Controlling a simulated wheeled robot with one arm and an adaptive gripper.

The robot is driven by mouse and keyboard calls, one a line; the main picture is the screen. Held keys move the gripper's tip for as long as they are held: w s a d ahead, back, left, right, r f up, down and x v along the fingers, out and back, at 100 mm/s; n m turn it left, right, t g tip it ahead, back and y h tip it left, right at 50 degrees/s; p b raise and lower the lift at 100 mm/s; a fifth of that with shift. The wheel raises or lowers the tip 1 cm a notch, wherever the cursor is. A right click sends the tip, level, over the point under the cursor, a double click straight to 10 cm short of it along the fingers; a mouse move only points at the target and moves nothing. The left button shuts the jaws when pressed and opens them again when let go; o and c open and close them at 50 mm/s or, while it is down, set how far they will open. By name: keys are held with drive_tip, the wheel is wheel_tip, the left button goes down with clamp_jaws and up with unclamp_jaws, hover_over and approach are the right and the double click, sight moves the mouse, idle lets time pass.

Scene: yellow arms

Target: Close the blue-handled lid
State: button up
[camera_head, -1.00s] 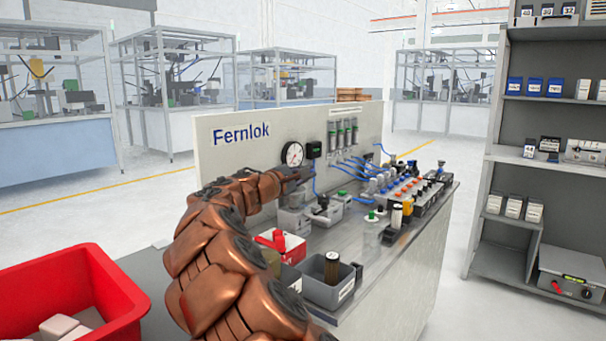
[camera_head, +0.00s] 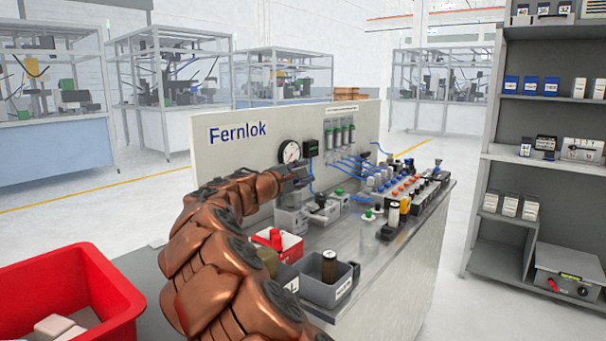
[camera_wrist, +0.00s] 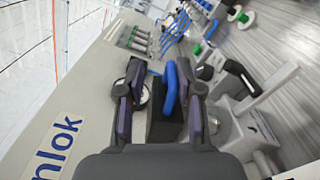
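A blue handle (camera_wrist: 170,88) shows in the wrist view as a raised blue loop beside a dark box-shaped part (camera_wrist: 163,122). Whether that dark part is the lid itself, and how far it stands open, I cannot tell. My gripper (camera_wrist: 160,78) is open, with one finger on each side of the handle and dark part. A gap shows on the left; on the right the finger is close to the handle, and contact is unclear. In the head view my gripper (camera_head: 296,176) is small, in front of the panel below the gauge, and the lid cannot be made out.
The white Fernlok panel (camera_head: 235,165) stands behind my gripper, with a round gauge (camera_head: 289,152) on it. Grey bins (camera_head: 325,290), a red-and-white box (camera_head: 290,247) and valves with blue tubes (camera_head: 375,185) crowd the bench. A red bin (camera_head: 110,290) is at left.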

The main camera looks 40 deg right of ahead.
drive_tip(key=shift+a, duration=0.15)
drive_tip(key=v, duration=0.7)
drive_tip(key=shift+a, duration=0.15)
idle(0.4)
